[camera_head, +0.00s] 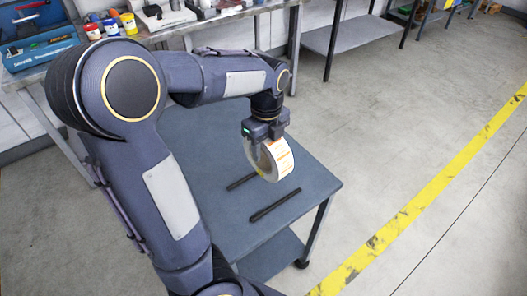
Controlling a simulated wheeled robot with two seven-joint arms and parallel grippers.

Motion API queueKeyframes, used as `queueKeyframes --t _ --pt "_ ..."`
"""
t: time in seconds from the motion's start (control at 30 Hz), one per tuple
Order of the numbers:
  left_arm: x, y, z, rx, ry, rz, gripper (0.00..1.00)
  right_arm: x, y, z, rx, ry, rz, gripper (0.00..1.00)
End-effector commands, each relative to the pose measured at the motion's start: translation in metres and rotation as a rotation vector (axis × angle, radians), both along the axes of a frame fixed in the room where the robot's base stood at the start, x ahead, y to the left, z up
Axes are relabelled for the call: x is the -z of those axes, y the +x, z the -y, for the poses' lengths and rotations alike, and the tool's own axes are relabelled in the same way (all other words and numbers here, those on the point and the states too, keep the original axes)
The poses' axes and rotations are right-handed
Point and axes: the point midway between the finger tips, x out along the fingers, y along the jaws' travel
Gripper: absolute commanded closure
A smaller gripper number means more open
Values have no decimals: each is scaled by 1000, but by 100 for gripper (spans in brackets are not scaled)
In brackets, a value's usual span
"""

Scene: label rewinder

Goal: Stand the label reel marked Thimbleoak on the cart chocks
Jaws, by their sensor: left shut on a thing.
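My left gripper (266,135), at the end of the arm from the left, points down and is shut on the upper part of a label reel (281,158). The reel is a ring with white and orange labels, held upright on its edge. Its print is too small to read. Below it on the blue-grey cart (224,208) lie two dark bars, the chocks (275,205) and (242,181). The reel's lower edge appears over the space between them. I cannot tell whether it touches them or the cart top. My right gripper is not in view.
A workbench (215,20) with a blue toolbox (35,40), small pots (110,27) and tools stands behind my arm. A steel shelf table (350,33) stands at the back. The floor right of the cart is clear, with a yellow line (420,203).

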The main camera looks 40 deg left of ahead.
Motion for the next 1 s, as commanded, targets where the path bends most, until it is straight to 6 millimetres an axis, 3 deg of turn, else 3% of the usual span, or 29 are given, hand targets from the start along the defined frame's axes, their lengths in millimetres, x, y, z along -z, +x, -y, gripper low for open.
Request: queueKeyframes --t 0.37,1.0 --pt "7 -4 -5 88 0 2 95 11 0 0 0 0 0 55" --pt "60 -4 -5 87 1 1 95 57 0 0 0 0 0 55"
